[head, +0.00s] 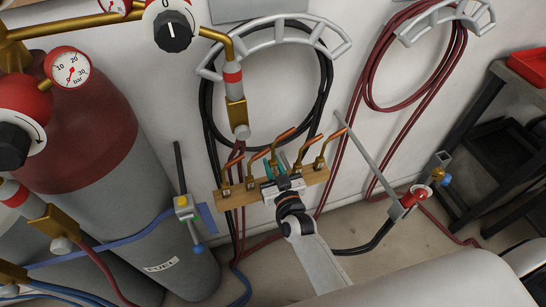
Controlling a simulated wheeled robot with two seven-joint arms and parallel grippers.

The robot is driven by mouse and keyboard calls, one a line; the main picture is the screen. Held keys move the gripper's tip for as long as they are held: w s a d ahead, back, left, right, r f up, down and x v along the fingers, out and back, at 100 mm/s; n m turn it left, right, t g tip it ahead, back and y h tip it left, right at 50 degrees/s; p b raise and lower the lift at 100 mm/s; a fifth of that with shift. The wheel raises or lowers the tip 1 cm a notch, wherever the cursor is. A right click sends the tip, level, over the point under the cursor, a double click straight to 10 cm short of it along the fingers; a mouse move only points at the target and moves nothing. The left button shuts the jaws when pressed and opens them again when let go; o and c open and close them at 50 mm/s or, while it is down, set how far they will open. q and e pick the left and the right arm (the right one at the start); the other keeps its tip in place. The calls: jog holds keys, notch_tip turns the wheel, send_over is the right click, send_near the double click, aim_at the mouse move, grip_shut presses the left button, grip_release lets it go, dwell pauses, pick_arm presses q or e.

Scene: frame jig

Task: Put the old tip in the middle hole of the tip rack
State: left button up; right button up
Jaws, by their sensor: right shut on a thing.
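The tip rack (235,200) is a wooden bar against the wall, with several bent copper tips standing along it. Two tips (224,170) stand at its left part and others (320,160) at its right part. My right gripper (277,171) is over the middle of the rack, shut on a copper tip that I take as the old tip (284,134). This tip's bent end points up and right. The gripper hides its lower end and the middle hole, so I cannot tell whether it is seated. My left gripper is not in view.
A red and grey fuel cylinder (95,150) with gauges and valves fills the left. A torch or pipe fitting (235,95) hangs just above the rack. Coiled black and dark red hoses hang on wall brackets. A dark shelf (495,130) stands at the right.

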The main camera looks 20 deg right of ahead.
jog(key=shift+w+r, duration=0.1)
jog(key=shift+f, duration=0.2)
jog(key=shift+f+b, duration=1.15)
jog(key=shift+f, duration=0.05)
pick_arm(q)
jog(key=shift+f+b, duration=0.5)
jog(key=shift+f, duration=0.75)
pick_arm(e)
jog(key=shift+f, duration=0.7)
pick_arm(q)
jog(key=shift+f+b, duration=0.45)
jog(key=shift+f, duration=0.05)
pick_arm(e)
jog(key=shift+f, duration=0.65)
jog(key=o, duration=1)
